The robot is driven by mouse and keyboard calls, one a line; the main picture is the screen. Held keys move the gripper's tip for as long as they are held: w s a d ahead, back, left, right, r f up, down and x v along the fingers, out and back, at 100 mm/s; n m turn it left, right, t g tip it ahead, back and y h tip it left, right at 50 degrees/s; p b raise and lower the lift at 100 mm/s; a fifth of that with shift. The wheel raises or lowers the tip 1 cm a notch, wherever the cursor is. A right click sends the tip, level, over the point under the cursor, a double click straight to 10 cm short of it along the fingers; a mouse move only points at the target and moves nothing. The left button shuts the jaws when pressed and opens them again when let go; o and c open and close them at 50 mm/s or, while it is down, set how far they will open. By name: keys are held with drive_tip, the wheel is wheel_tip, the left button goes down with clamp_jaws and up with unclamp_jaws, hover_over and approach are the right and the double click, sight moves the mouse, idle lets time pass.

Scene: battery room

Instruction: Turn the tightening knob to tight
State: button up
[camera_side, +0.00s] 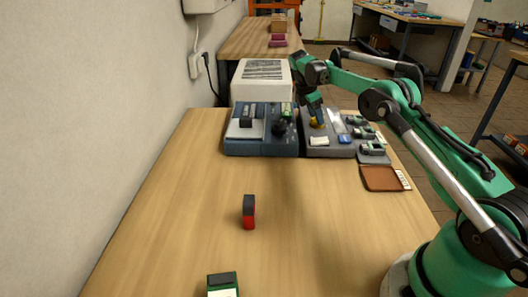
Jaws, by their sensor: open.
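A blue-grey device (262,146) stands on the wooden bench, with a black knob-like part (279,128) on its right side. I cannot tell for sure that this is the tightening knob, nor read its setting. My gripper (316,114) is open and points down, to the right of the device. It is over a small yellow piece (318,124) on a dark grey tray (318,151). The gripper looks close to the yellow piece; I cannot tell whether they touch.
The grey tray holds several small parts, including a blue one (345,139). A brown tray (378,178) lies at the bench's right edge. A white vented box (262,90) stands behind the device. A red-and-black block (248,213) stands mid-bench, amid free room.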

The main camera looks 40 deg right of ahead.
drive_tip(key=n+t, duration=0.1)
drive_tip(key=n, duration=0.3)
drive_tip(key=n+t, duration=0.1)
drive_tip(key=n, duration=0.1)
drive_tip(key=shift+s+n+t+h, duration=0.3)
drive_tip(key=shift+n, duration=0.1)
drive_tip(key=n+t, duration=0.1)
drive_tip(key=n, duration=0.2)
drive_tip(key=n+t+y, duration=0.1)
drive_tip(key=n, duration=0.3)
drive_tip(key=shift+s+d+t, duration=0.15)
drive_tip(key=shift+s+t, duration=0.05)
drive_tip(key=shift+t, duration=0.1)
drive_tip(key=s+a+r+m+t+y, duration=0.15)
drive_tip(key=s+a+r+m, duration=0.35)
drive_tip(key=a+r+m, duration=0.7)
drive_tip(key=s+a+f+m+t+y, duration=0.2)
drive_tip(key=s+a+f+m, duration=0.1)
drive_tip(key=s+a+m, duration=0.7)
drive_tip(key=shift+a+m, duration=1.35)
drive_tip(key=shift+m, duration=0.35)
